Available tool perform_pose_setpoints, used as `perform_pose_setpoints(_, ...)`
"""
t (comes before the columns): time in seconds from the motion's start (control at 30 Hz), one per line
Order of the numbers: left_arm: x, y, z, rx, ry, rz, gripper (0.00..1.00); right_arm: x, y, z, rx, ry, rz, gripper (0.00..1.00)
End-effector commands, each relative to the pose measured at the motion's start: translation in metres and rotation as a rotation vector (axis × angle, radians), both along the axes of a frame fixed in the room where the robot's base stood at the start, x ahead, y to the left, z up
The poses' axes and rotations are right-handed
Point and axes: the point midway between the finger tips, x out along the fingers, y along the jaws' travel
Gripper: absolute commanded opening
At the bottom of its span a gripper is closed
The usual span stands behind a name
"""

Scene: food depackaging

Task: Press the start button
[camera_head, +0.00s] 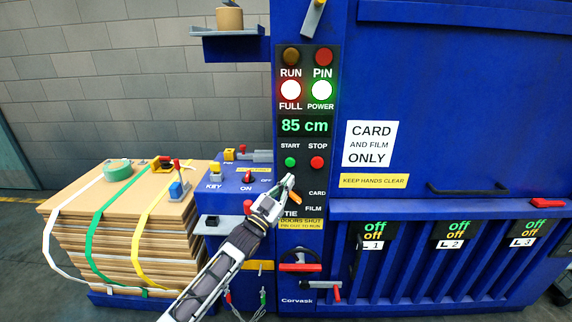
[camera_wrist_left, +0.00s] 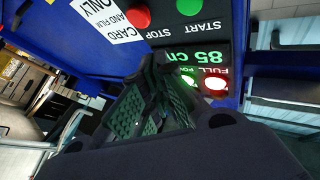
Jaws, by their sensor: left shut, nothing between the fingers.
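The green start button (camera_head: 290,162) sits under the word START on the black control panel (camera_head: 284,183) of the blue machine. The red stop button (camera_head: 317,162) is to its right. My left gripper (camera_head: 290,181) is shut and empty, a little below the start button in the head view. I cannot tell whether it touches the panel. In the left wrist view the green start button (camera_wrist_left: 189,6) and the red stop button (camera_wrist_left: 137,17) show at the top, upside down, beyond the shut fingers (camera_wrist_left: 150,105). My right gripper is not in view.
The panel display (camera_head: 305,125) reads 85 cm, and the FULL lamp (camera_head: 290,90) and POWER lamp (camera_head: 322,90) are lit. An orange-tipped selector (camera_head: 295,198) is close beside my gripper. A strapped cardboard stack (camera_head: 120,240) stands at left. A red-handled lever (camera_head: 300,267) is below.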

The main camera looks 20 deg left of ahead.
Motion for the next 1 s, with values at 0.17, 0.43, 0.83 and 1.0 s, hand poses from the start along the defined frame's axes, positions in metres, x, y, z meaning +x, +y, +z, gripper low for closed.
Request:
perform_pose_setpoints(0.17, -0.006, -0.002, 0.010, -0.026, -0.041, -0.022, 0.00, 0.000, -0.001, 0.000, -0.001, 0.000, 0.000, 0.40)
perform_pose_setpoints(0.43, -0.009, -0.002, 0.014, -0.047, -0.061, -0.037, 0.00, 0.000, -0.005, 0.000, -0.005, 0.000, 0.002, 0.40)
perform_pose_setpoints(0.83, -0.007, -0.002, 0.014, -0.045, -0.059, -0.036, 0.00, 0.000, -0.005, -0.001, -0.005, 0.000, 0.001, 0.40)
perform_pose_setpoints(1.0, 0.000, 0.000, 0.013, -0.045, -0.061, -0.036, 0.00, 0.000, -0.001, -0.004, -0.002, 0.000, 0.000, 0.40)
